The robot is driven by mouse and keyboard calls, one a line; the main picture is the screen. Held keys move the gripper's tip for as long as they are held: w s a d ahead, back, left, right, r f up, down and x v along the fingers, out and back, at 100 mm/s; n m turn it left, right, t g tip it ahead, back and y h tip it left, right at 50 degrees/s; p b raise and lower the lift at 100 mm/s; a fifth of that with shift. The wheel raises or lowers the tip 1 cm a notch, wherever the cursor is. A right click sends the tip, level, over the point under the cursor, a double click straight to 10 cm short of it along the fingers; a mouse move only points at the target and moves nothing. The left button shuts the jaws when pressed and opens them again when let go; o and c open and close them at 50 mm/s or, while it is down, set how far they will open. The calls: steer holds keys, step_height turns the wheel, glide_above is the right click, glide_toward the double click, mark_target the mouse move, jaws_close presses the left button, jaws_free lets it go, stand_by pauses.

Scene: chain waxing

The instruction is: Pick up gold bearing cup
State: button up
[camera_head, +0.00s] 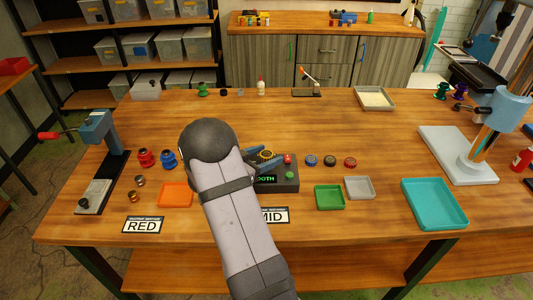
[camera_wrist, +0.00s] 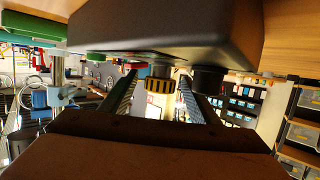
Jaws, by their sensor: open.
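My gripper (camera_head: 265,162) is open at the control box near the middle of the table. In the wrist view its two fingers (camera_wrist: 157,98) stand apart, one on each side of a yellow-and-black ribbed dial (camera_wrist: 158,84); I cannot tell whether they touch it. The dial also shows in the head view (camera_head: 266,154), partly hidden by the gripper. Two small gold-brown cups stand far to the left of the gripper, one behind (camera_head: 139,181) and one in front (camera_head: 132,196), left of the orange tray (camera_head: 174,195). Nothing is seen held in the gripper.
The dark control box (camera_head: 278,182) has red and green buttons. Red (camera_head: 146,158) and blue (camera_head: 168,159) cups stand behind the gold ones. Green (camera_head: 329,197), grey (camera_head: 359,187) and teal (camera_head: 435,204) trays lie right. A press (camera_head: 101,150) stands left. The table's back middle is mostly clear.

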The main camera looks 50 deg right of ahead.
mark_target(267, 153)
steer(key=shift+d, duration=0.15)
steer(key=c, duration=1.2)
steer(key=shift+o, duration=0.2)
steer(key=shift+r+b, duration=0.8)
steer(key=shift+r, duration=4.2)
